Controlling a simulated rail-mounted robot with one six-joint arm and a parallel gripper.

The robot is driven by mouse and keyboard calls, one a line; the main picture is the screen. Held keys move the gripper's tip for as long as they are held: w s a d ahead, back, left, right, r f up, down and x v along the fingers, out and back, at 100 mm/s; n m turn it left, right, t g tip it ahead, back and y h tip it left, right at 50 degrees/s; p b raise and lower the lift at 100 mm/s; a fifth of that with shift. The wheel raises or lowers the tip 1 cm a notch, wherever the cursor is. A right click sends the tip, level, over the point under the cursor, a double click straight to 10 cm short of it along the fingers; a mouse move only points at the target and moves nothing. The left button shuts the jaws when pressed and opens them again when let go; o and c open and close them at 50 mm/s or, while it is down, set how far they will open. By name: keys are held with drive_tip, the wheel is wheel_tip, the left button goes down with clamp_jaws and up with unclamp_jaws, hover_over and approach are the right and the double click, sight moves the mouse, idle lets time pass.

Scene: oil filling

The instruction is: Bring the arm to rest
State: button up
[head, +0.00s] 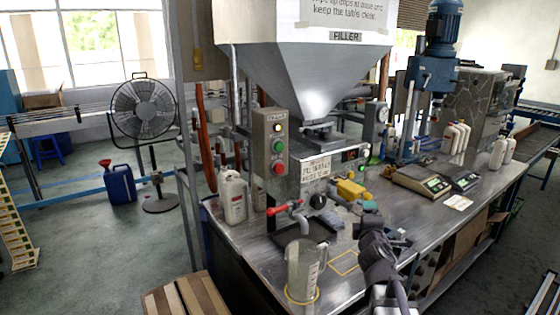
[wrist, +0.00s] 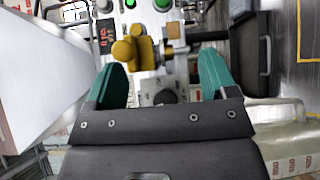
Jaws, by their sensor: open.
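My gripper (head: 384,219) is over the steel bench, to the right of the filler's tap and in front of the yellow fitting (head: 352,190). In the wrist view my gripper (wrist: 162,68) is open, with its two teal fingers apart and nothing held between them. The yellow fitting also shows in the wrist view (wrist: 125,50), beyond the fingertips. The arm's upper links are mostly out of the head view.
A clear measuring jug (head: 302,268) stands at the bench's front edge, below a red-handled tap (head: 285,208). The filler hopper (head: 305,75) and control box (head: 270,140) rise behind. White bottles (head: 232,197) and scales (head: 420,181) stand on the bench (head: 420,225).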

drive_tip(key=s+a+f+m+g+y, duration=0.1)
drive_tip(key=s+a+f+m+g, duration=0.2)
drive_tip(key=s+f+m+g, duration=0.35)
drive_tip(key=s+a+f+m+g, duration=0.3)
drive_tip(key=s+f+m+g, duration=0.3)
drive_tip(key=s+f+m, duration=0.15)
drive_tip(key=s+a+f+m+g+y, duration=0.2)
drive_tip(key=s+a+g+y, duration=0.1)
drive_tip(key=s+a, duration=0.3)
drive_tip(key=shift+s+a+f+g, duration=0.15)
drive_tip(key=shift+s+f+g, duration=0.1)
drive_tip(key=shift+s+g, duration=0.75)
